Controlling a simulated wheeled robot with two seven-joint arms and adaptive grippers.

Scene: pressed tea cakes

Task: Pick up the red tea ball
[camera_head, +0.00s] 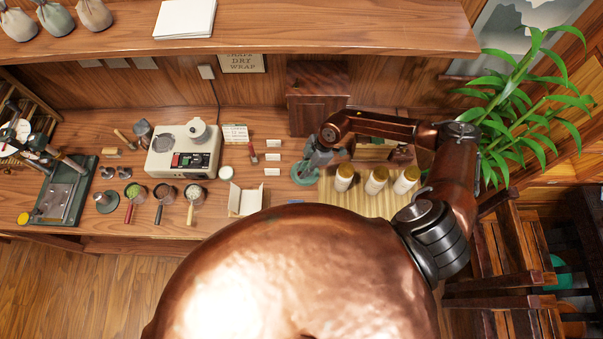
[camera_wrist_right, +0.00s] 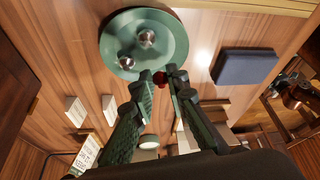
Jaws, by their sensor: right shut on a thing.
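In the head view my right gripper (camera_head: 311,168) is over the green dish (camera_head: 296,178); the ball cannot be made out there. The round green dish (camera_wrist_right: 176,59) also shows in the right wrist view, just beyond the fingertips, with two silvery balls (camera_wrist_right: 147,38) in it. How far the red ball is above the dish is hard to tell. My left gripper is not in view.
A slatted mat (camera_head: 345,207) with three light jars (camera_head: 376,180) lies right of the dish. Small white blocks (camera_head: 272,157) and an open box (camera_head: 245,200) are to its left. A dark wooden box (camera_head: 316,97) stands behind. A dark blue pad (camera_wrist_right: 245,66) lies beside the dish.

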